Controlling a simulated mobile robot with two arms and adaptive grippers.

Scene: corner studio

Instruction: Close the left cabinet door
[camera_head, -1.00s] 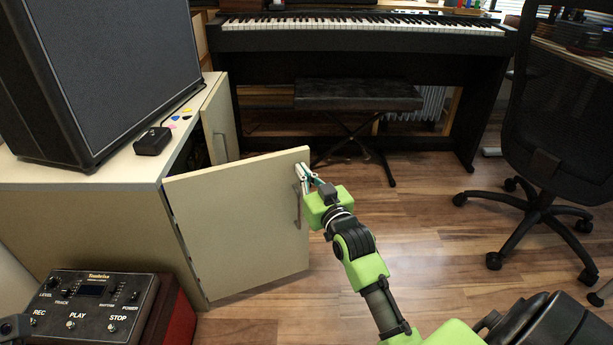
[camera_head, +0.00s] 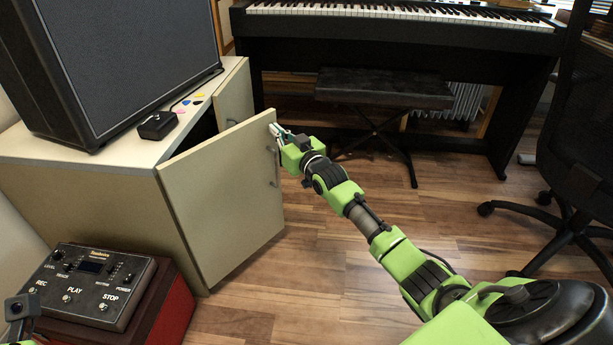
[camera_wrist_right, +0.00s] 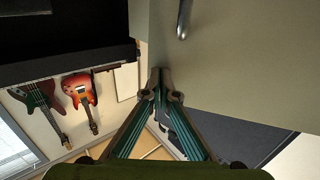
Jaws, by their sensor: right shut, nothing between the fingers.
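The left cabinet door (camera_head: 222,195) is the near pale panel. It stands ajar from the cabinet (camera_head: 95,205), its free edge toward the right. Its metal handle (camera_head: 276,167) is on the outer face near that edge. My right gripper (camera_head: 273,129) is shut and empty at the door's upper free corner, above the handle. In the right wrist view, the closed fingertips (camera_wrist_right: 160,76) are at the pale door panel (camera_wrist_right: 240,60), with the handle (camera_wrist_right: 183,18) above. I cannot tell whether they touch it. A part of my left arm shows at the lower left corner; its fingers are unclear.
The far cabinet door (camera_head: 234,95) is also open. A speaker (camera_head: 130,60) and a small black box (camera_head: 158,125) stand on the cabinet top. A pedal unit (camera_head: 90,285) is at the lower left. A piano, bench (camera_head: 385,88) and chair (camera_head: 575,150) stand beyond open floor.

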